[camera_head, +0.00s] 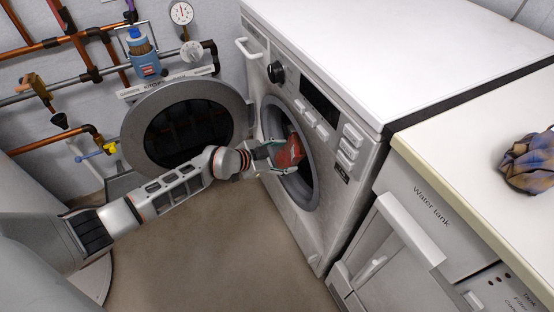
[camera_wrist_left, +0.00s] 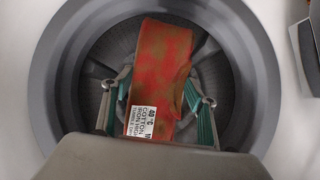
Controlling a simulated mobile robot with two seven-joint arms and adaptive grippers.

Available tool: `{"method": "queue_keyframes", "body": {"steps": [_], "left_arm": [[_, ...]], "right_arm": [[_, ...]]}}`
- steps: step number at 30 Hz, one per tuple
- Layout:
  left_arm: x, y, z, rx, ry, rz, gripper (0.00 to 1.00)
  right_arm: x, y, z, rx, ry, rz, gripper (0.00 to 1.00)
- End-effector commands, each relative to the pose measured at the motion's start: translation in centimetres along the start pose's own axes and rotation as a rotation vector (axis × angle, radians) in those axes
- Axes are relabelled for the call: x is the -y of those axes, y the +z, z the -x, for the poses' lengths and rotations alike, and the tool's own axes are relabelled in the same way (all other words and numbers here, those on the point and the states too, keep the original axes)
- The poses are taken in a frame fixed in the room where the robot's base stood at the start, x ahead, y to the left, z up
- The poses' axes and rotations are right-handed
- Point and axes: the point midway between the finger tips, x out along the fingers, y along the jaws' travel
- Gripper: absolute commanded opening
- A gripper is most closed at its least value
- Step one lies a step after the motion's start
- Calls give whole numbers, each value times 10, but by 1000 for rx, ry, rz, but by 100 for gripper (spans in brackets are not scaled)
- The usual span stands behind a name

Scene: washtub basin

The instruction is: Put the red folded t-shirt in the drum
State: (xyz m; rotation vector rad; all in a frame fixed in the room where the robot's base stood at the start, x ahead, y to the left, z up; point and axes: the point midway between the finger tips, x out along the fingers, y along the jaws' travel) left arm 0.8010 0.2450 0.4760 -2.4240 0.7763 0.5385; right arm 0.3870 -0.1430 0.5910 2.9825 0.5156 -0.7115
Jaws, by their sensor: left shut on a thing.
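The red folded t-shirt (camera_head: 289,152) is at the drum opening of the washing machine in the head view. In the left wrist view the t-shirt (camera_wrist_left: 162,70) is red with brownish patches and a white care label. My left gripper (camera_head: 272,155) reaches into the opening, shut on the t-shirt. In the left wrist view its teal-padded fingers (camera_wrist_left: 160,110) stand on both sides of the shirt. The dark drum (camera_wrist_left: 105,55) lies behind the shirt, inside the grey door ring. I cannot tell whether the shirt touches the drum wall. My right gripper is not in view.
The round washer door (camera_head: 137,128) stands open to the left of the opening. Pipes and a gauge (camera_head: 181,13) line the back wall. A crumpled bluish-brown cloth (camera_head: 528,162) lies on the right counter (camera_head: 452,165). The floor (camera_head: 220,265) in front is clear.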

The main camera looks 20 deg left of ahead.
Motion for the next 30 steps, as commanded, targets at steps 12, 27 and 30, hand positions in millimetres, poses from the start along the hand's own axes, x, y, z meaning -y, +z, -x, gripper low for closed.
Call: {"method": "queue_keyframes", "body": {"steps": [12, 27, 30], "left_arm": [[5, -27, -39, -3, -3, 2, 29], [7, -53, -85, -1, -1, 2, 29], [6, -59, -94, -2, 0, 2, 29]], "right_arm": [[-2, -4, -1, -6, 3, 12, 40], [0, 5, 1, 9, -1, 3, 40], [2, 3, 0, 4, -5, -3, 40]]}}
